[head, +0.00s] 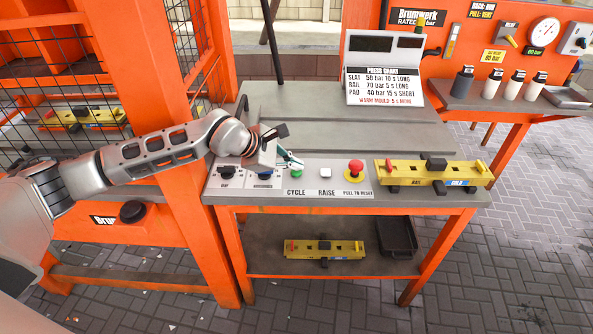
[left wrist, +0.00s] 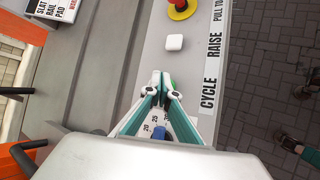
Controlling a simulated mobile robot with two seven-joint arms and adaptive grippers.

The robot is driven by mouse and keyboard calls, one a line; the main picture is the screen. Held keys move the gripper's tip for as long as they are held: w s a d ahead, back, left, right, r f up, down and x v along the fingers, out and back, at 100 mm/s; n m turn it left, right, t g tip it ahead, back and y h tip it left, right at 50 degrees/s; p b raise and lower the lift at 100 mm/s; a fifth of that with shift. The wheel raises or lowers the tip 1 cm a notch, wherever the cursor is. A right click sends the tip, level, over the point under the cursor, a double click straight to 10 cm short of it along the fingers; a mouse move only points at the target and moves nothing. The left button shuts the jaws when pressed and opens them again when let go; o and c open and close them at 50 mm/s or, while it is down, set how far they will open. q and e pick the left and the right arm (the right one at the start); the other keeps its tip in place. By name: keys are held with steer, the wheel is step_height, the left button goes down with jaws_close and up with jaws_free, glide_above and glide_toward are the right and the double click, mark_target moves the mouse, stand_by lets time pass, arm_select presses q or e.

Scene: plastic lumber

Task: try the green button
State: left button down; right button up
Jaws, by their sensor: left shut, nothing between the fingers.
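The green button (head: 297,174) sits on the grey panel strip above the CYCLE label (head: 296,192), left of the white RAISE button (head: 325,174). My left gripper (head: 296,164) is shut and empty. Its fingertips are right at the green button, pointing down from its upper left; I cannot tell whether they touch it. In the left wrist view my left gripper (left wrist: 162,78) covers most of the spot beside the CYCLE label (left wrist: 208,94); the white button (left wrist: 174,42) shows clear of the fingers. My right gripper is not in view.
A red mushroom button (head: 354,168) on a yellow base stands right of the white button. A yellow mould (head: 433,175) lies at the table's right end. The press chart sign (head: 384,75) stands behind.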

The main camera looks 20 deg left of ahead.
mark_target(294, 172)
arm_select(q)
steer(key=shift+f, duration=0.4)
stand_by(0.5)
steer(key=shift+r, duration=0.1)
steer(key=shift+r+p, duration=0.45)
steer(key=shift+r, duration=0.35)
steer(key=shift+r+p, duration=1.55)
steer(key=shift+r, duration=1)
steer(key=shift+f, duration=0.1)
